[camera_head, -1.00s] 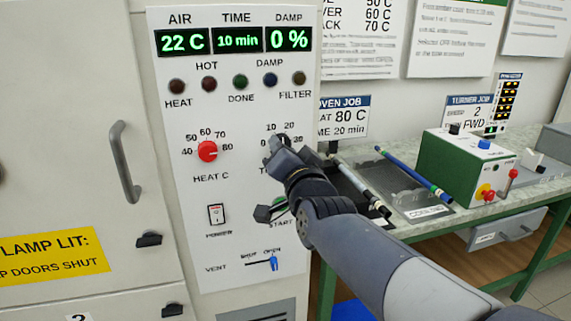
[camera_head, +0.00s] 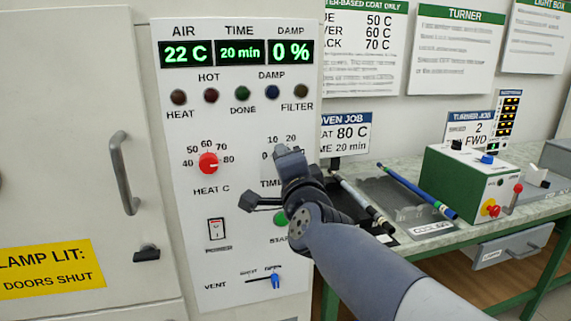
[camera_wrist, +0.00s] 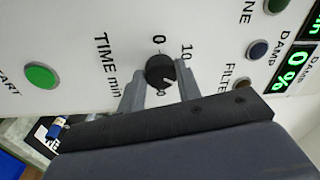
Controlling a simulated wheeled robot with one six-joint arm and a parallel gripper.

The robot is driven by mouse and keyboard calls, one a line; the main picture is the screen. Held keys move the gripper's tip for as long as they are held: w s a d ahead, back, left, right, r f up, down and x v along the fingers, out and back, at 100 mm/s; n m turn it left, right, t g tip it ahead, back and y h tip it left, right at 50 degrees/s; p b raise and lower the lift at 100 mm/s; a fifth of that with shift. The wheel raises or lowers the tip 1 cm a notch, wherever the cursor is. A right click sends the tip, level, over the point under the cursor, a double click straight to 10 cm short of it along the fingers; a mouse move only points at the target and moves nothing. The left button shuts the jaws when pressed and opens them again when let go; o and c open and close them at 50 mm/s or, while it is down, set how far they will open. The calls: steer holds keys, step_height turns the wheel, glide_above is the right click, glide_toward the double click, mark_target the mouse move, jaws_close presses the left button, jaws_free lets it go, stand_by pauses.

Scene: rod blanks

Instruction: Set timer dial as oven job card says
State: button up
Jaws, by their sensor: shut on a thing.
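The black timer dial (camera_wrist: 160,73) sits on the white panel by the label "TIME min". In the wrist view my gripper (camera_wrist: 160,80) has a finger on each side of the dial and is shut on it. In the head view my gripper (camera_head: 288,158) covers the dial. The green display (camera_head: 240,52) reads TIME 20 min, with AIR 22 C and DAMP 0 %. The oven job card (camera_head: 345,133) behind the bench reads 80 C and 20 min, its left edge hidden by the panel. The red heat dial (camera_head: 208,163) has its white mark toward 80.
The green start button (camera_head: 281,219), power switch (camera_head: 216,229) and blue vent lever (camera_head: 275,281) are lower on the panel. The oven door handle (camera_head: 124,173) sticks out at left. Rods and a green turner box (camera_head: 464,180) stand on the bench at right.

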stand_by(0.4)
steer(key=o, duration=1)
steer(key=shift+c, duration=0.2)
steer(key=p+v, duration=0.3)
steer(key=v, duration=0.7)
steer(key=shift+s+p, duration=0.3)
steer(key=shift+s, duration=0.05)
steer(key=shift+w, duration=0.1)
